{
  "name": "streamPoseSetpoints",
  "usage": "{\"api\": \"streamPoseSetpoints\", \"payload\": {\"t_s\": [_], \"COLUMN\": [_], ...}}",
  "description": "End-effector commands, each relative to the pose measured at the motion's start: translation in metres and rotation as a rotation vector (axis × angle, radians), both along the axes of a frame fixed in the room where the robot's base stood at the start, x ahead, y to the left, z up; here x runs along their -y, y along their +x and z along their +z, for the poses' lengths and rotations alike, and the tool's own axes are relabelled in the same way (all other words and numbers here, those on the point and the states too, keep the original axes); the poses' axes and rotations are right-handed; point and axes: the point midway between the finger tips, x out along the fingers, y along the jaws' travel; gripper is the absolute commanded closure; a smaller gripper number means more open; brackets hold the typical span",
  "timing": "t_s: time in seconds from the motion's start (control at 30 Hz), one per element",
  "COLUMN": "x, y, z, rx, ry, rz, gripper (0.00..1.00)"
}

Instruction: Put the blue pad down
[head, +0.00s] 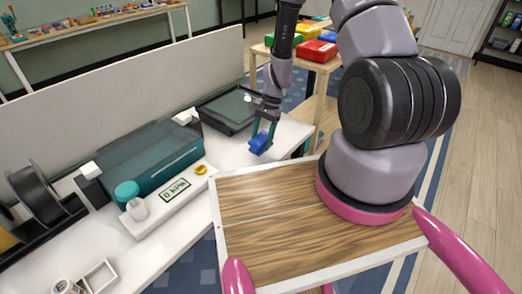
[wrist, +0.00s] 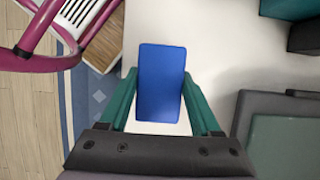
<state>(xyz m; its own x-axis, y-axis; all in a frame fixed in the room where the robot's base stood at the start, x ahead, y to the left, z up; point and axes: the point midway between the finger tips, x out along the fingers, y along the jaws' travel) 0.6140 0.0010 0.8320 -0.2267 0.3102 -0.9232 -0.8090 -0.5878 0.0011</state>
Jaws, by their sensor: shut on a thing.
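The blue pad (head: 260,144) is a small blue block held between the teal fingers of my gripper (head: 262,130) in the head view. In the wrist view the blue pad (wrist: 160,82) fills the space between the two fingers of my gripper (wrist: 159,100), over a white surface. My gripper is shut on it. It hangs over the right end of the white table (head: 228,150). I cannot tell whether the pad touches the table.
A dark tray-like device (head: 230,110) lies behind the gripper. A teal machine (head: 150,155) and a white gauge box (head: 172,192) stand to the left. Coloured bins (head: 315,50) sit on a wooden table behind. White tabletop around the pad is clear.

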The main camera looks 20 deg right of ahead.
Motion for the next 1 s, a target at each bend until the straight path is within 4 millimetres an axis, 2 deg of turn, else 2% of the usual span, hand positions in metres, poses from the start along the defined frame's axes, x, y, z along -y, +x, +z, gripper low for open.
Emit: {"api": "streamPoseSetpoints", "payload": {"t_s": [0.17, 0.37, 0.4, 0.43, 0.47, 0.57, 0.6, 0.67, 1.0], "x": [0.000, 0.000, 0.000, 0.000, 0.000, 0.000, 0.000, 0.000, 0.000], "y": [0.000, 0.000, 0.000, 0.001, 0.001, 0.001, 0.001, 0.001, 0.000], "z": [-0.014, -0.041, -0.044, -0.045, -0.045, -0.044, -0.044, -0.044, -0.045], "rx": [0.000, -0.001, 0.000, 0.002, 0.002, 0.002, 0.002, 0.002, 0.001], "ry": [0.000, 0.001, 0.000, 0.000, -0.001, -0.001, -0.001, -0.001, -0.001], "rz": [-0.001, -0.001, 0.000, 0.001, 0.001, 0.001, 0.001, 0.001, 0.000], "gripper": [0.80, 0.80, 0.87, 0.88, 0.97, 0.96, 0.28, 0.06, 0.06]}}
